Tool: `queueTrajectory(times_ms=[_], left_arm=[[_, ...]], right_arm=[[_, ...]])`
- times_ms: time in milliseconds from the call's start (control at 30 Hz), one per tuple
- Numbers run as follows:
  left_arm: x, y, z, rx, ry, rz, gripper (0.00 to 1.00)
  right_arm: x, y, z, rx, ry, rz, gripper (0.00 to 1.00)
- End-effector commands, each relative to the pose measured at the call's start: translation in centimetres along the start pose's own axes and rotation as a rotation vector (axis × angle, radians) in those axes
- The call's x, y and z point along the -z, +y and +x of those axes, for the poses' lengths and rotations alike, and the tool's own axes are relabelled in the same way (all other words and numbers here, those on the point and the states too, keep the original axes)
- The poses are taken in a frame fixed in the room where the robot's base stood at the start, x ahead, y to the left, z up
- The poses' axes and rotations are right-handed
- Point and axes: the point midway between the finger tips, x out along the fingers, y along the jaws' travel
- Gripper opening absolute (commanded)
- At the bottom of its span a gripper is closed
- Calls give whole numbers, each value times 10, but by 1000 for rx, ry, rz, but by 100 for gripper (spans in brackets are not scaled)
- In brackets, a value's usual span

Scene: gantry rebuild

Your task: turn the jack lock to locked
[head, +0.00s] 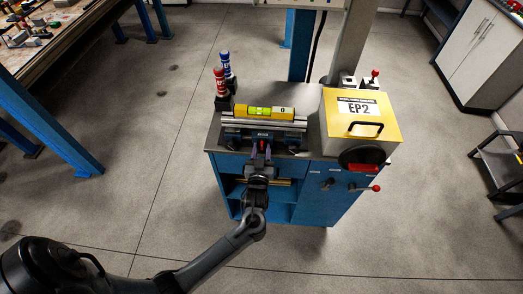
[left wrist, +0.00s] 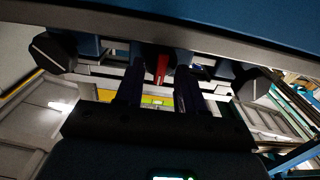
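A small red lever (head: 262,146), which looks like the jack lock, sits at the front of the grey clamp unit on the blue bench. Its label is too small to read. My left gripper (head: 262,156) reaches up to it from the front, with one finger on each side. In the left wrist view the red lever (left wrist: 162,68) shows between the two separated dark fingers (left wrist: 159,88), with a visible gap to each. I cannot tell whether its base is touched. My right gripper is in neither view.
A yellow spirit level (head: 271,113) lies on the unit. Red (head: 220,81) and blue (head: 226,63) bottle-like items stand at its left. The floor in front is clear.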

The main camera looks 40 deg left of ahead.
Motion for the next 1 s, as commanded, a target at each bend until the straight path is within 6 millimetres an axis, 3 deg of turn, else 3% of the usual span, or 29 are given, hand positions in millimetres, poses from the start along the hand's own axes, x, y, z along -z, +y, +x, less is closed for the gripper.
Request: queueTrajectory(times_ms=[67, 300, 667, 1000], left_arm=[[0, 0, 0, 0, 0, 0, 37], [0, 0, 0, 0, 1, 0, 0], [1, 0, 0, 0, 1, 19, 0], [5, 1, 0, 1, 1, 197, 0]], right_arm=[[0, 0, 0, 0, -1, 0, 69], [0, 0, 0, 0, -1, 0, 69], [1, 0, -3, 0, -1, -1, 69], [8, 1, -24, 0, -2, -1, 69]])
